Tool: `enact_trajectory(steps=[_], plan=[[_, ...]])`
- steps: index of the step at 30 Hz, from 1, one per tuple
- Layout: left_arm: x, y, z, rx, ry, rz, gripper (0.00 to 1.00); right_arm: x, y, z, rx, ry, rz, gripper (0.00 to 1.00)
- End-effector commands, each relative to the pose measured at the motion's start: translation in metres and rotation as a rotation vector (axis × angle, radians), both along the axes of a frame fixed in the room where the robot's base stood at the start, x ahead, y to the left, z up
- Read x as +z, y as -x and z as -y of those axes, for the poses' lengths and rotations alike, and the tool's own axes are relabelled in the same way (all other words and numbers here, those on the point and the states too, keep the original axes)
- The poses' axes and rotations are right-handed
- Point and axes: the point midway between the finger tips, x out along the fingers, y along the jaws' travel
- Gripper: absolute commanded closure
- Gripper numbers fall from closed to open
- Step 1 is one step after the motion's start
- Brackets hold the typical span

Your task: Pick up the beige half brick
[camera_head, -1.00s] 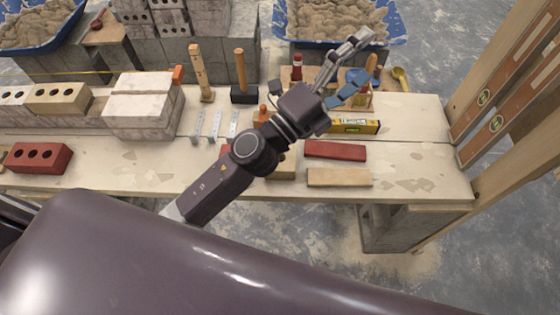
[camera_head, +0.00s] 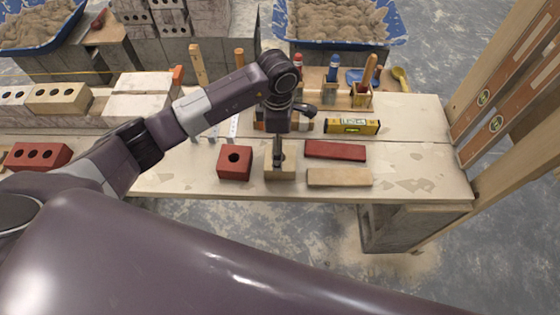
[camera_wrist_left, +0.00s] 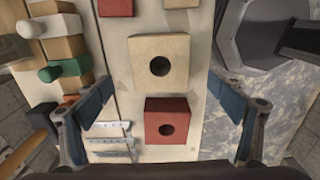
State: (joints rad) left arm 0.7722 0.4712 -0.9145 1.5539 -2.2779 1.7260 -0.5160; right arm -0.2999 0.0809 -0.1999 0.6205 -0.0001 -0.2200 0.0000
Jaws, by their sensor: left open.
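The beige half brick (camera_head: 287,173) stands on the workbench between a red half brick (camera_head: 234,163) and a thin beige slab. In the left wrist view it (camera_wrist_left: 145,75) shows one round dark hole in its top. The red half brick (camera_wrist_left: 165,108) lies just below it there. My left gripper (camera_head: 278,163) is over the beige half brick, pointing down, and hides part of it in the head view. In the left wrist view its open, empty blue-padded fingers (camera_wrist_left: 159,83) stand wide to either side, with the beige half brick between and ahead of them. My right gripper is not in view.
A thin red slab (camera_head: 335,150) and thin beige slab (camera_head: 340,178) lie to the right, with a yellow level (camera_head: 352,126) behind. A tool holder (camera_head: 361,98) stands farther back. The bench's right end is mostly clear.

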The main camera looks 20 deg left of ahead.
Motion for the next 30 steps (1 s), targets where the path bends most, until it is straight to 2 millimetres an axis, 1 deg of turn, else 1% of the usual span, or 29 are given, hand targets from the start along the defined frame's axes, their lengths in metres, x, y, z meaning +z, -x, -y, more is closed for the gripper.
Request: enact_trajectory(steps=[8, 12, 15, 19, 25, 30], plan=[[-0.031, 0.002, 0.001, 0.001, -0.003, -0.007, 0.13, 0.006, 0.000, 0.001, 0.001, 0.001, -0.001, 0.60], [-0.053, 0.001, 0.005, 0.001, -0.002, -0.008, 0.13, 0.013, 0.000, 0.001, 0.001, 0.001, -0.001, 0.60], [-0.066, 0.000, 0.004, 0.002, -0.003, -0.005, 0.13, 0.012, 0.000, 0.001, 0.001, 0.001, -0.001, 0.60], [-0.074, -0.001, 0.004, -0.001, -0.002, -0.003, 0.13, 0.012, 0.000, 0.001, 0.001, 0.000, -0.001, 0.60], [-0.074, -0.001, 0.004, -0.001, -0.002, -0.001, 0.13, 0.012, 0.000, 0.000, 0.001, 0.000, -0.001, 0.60], [-0.074, -0.001, 0.004, -0.001, -0.002, -0.001, 0.32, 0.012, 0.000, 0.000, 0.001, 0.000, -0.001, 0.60]])
